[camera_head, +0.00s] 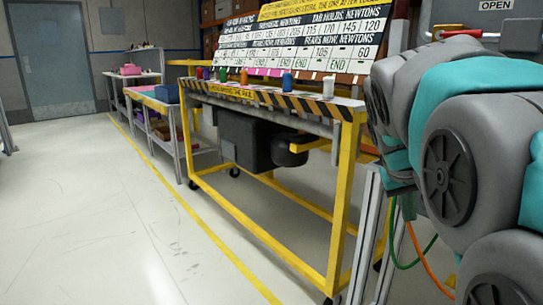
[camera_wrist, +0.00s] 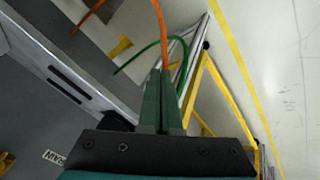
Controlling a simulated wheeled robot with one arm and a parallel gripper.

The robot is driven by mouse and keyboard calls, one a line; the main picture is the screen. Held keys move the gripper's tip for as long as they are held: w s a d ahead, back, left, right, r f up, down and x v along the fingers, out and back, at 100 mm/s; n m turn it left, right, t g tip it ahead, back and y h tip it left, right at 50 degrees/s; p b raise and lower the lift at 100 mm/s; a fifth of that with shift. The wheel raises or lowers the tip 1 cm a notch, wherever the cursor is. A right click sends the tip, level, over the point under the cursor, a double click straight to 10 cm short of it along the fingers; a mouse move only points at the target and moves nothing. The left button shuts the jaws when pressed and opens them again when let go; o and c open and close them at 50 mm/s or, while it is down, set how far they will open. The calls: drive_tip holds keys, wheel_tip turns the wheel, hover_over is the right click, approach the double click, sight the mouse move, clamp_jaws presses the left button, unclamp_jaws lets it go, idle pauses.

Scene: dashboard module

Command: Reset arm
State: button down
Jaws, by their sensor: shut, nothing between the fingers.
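My gripper (camera_wrist: 162,76) shows in the wrist view, its two dark green fingers shut together with nothing between them. Beyond the fingertips are an orange cable (camera_wrist: 159,20) and a green cable (camera_wrist: 140,55); I cannot tell whether the fingers touch them. In the head view my grey and teal arm is folded close at the right, and my gripper is not visible there. The yellow-framed workbench (camera_head: 343,190) stands to the left of my arm.
Several small coloured cups stand on the bench, below a sign board (camera_head: 300,40). A grey panel (camera_wrist: 50,90) lies left of my gripper in the wrist view. The pale floor (camera_head: 80,220) left of the yellow line is clear, with a door (camera_head: 55,60) behind.

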drive_tip(key=s+a+f+g+y, duration=0.1)
drive_tip(key=s+a+f+g, duration=0.1)
drive_tip(key=s+f, duration=0.4)
drive_tip(key=s+a+f+g+y+p, duration=0.1)
drive_tip(key=s+a+f, duration=0.4)
drive_tip(key=s, duration=0.7)
drive_tip(key=s+a+f+n+g+y+p, duration=0.1)
drive_tip(key=s+a+f, duration=0.3)
drive_tip(key=s+f, duration=0.5)
drive_tip(key=shift+s+a+g+y, duration=0.2)
drive_tip(key=shift+s+g+y, duration=0.1)
drive_tip(key=shift+g+y, duration=0.45)
